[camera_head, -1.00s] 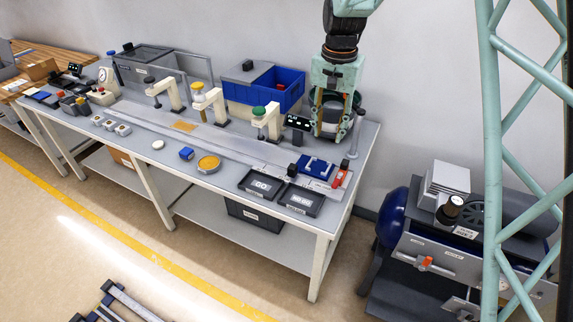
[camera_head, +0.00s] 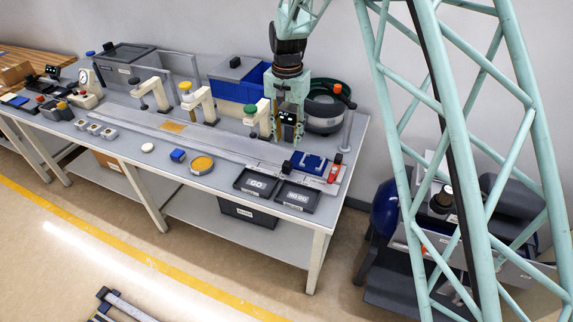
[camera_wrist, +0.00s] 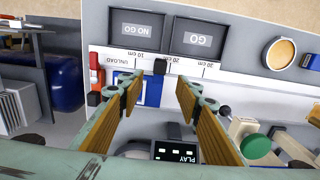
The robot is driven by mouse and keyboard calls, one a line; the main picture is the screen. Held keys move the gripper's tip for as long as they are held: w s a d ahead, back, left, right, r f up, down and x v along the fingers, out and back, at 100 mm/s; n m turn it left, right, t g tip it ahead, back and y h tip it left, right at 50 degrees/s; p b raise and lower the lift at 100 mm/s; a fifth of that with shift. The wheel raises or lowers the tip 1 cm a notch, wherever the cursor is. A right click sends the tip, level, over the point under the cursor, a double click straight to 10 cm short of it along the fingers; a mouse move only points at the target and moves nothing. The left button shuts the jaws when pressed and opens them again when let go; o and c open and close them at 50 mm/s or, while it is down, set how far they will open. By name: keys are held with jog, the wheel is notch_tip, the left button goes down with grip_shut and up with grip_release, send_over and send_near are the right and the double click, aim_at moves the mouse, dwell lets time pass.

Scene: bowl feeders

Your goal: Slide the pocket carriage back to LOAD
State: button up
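The pocket carriage (camera_head: 310,163), a blue block with white on it, sits at the right end of the long grey rail (camera_head: 215,148). In the wrist view the blue carriage (camera_wrist: 153,92) is beside the UNLOAD mark, partly hidden by a finger. A small black knob (camera_head: 287,167) stands at its left side; it also shows in the wrist view (camera_wrist: 160,66). My gripper (camera_head: 287,140) is open and empty, above and behind the rail. In the wrist view the open fingers (camera_wrist: 159,82) frame the knob and carriage from above, apart from them. The LOAD end mark is not readable.
GO (camera_head: 256,184) and NO GO (camera_head: 298,196) trays lie in front of the rail. A red part (camera_head: 335,168) is right of the carriage. The green-capped post (camera_head: 252,118), PLAY display (camera_wrist: 176,152) and bowl feeder (camera_head: 325,108) stand behind. The rail's middle looks clear.

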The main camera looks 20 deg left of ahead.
aim_at(287, 163)
jog(key=shift+f, duration=0.1)
jog(key=shift+f+b, duration=0.55)
jog(key=shift+f, duration=6.25)
grip_shut()
